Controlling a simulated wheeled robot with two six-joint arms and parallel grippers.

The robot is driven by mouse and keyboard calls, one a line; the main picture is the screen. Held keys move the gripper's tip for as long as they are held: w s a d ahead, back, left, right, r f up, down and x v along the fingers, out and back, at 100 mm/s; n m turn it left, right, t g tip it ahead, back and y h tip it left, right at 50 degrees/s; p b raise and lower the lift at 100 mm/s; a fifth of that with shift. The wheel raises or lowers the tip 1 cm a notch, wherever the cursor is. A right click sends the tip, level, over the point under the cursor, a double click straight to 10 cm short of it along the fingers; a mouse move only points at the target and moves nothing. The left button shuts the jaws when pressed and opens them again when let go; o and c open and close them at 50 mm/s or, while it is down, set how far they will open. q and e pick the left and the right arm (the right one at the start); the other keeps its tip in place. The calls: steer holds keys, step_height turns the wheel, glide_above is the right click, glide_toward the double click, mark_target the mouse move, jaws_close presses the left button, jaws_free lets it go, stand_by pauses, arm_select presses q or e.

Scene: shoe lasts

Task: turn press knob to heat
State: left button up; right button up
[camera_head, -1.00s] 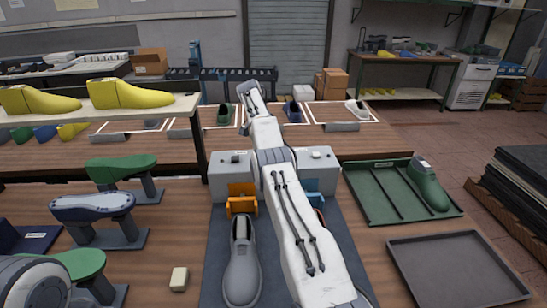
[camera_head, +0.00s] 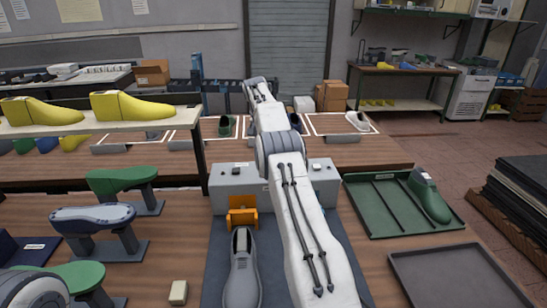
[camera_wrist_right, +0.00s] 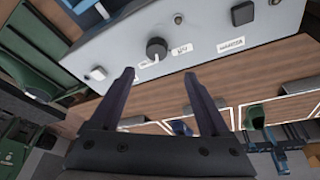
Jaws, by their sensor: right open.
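The press is a grey box (camera_head: 225,178) at the middle of the head view, with an orange clamp (camera_head: 242,212) on its front. In the right wrist view its panel (camera_wrist_right: 205,22) carries a round black knob (camera_wrist_right: 156,49) with a white pointer mark and small white labels around it, too small to read surely. My right gripper (camera_wrist_right: 158,75) is open and empty, its two fingers pointing at the panel on either side of the knob, seemingly just short of it. In the head view my right arm hides this gripper and the knob. My left gripper is out of view.
A grey shoe (camera_head: 241,272) lies on the dark mat before the press. A green tray (camera_head: 375,220) and a dark tray (camera_head: 450,280) are at right. Shoe lasts on stands (camera_head: 122,180) and a shelf (camera_head: 165,120) are at left. A small beige block (camera_head: 178,292) lies near front.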

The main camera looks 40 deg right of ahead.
steer(key=s+d+n+t+y+p, duration=0.2)
steer(key=s+n+t+y+p, duration=0.15)
steer(key=n, duration=0.65)
steer(key=shift+n+g+h, duration=0.25)
steer(key=shift+n+h, duration=0.1)
steer(key=shift+n, duration=0.05)
steer(key=p+x, duration=0.1)
steer(key=x, duration=0.2)
steer(key=p+x, duration=0.1)
steer(key=x, duration=0.1)
steer(key=p+x, duration=0.1)
steer(key=x, duration=0.2)
steer(key=shift+d+f, duration=0.3)
steer(key=shift+f, duration=0.05)
steer(key=shift+w+f, duration=0.25)
steer(key=shift+f, duration=0.35)
jaws_close()
steer(key=shift+f+m+h+b, duration=0.1)
steer(key=shift+m+h+b, duration=0.2)
steer(key=shift+m+b, duration=0.35)
steer(key=shift+m+g+h+b, duration=0.3)
steer(key=shift+m+h+b, duration=0.25)
steer(key=shift+m, duration=1.1)
